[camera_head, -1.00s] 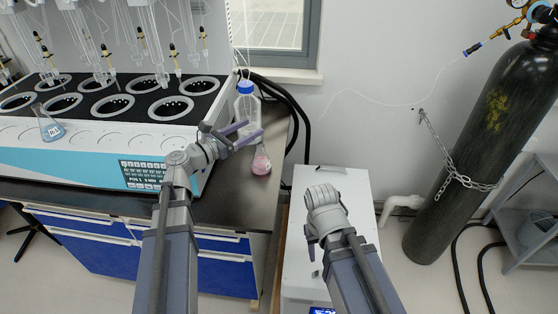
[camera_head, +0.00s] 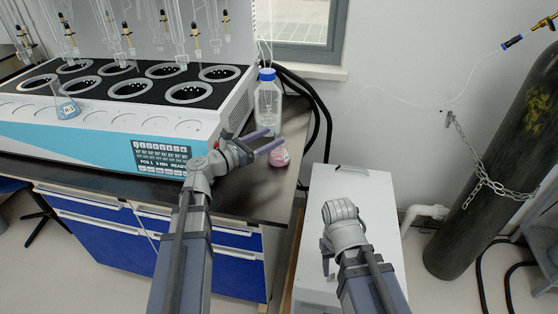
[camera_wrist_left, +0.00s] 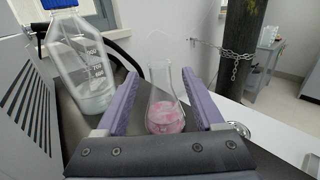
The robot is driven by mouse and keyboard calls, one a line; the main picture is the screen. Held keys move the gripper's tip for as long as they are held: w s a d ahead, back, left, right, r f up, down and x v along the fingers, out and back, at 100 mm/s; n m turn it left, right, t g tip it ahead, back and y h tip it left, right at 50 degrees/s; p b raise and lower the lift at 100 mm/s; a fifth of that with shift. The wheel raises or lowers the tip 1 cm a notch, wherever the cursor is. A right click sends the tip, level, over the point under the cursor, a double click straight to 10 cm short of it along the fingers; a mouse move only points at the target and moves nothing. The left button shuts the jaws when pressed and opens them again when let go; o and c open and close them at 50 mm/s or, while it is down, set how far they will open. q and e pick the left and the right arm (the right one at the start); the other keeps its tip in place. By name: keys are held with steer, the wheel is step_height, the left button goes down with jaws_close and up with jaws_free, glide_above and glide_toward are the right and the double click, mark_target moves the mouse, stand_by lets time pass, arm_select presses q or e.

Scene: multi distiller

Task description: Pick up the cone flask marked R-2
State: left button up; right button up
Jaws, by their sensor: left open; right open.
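A conical flask with pink contents (camera_head: 279,157) stands on the dark bench near its right edge. In the left wrist view the same flask (camera_wrist_left: 166,116) stands upright between the finger lines, with visible space on both sides. No marking on it is readable. My left gripper (camera_head: 272,141) is open, its fingers pointing toward the flask and covering its neck in the head view. A second conical flask with blue liquid (camera_head: 66,108) sits on the distiller's front left; its label is too small to read surely. My right gripper (camera_head: 328,257) is open and empty, low beside the white cabinet.
A clear bottle with a blue cap (camera_head: 268,98) stands behind the pink flask and close to my left gripper. The distiller (camera_head: 110,140) fills the bench's left. A white cabinet (camera_head: 372,190) and a chained black cylinder (camera_head: 480,190) are at right.

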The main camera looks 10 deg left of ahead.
mark_target(282, 131)
arm_select(q)
steer(key=shift+x, duration=3.6)
steer(key=shift+r, duration=0.2)
jaws_close()
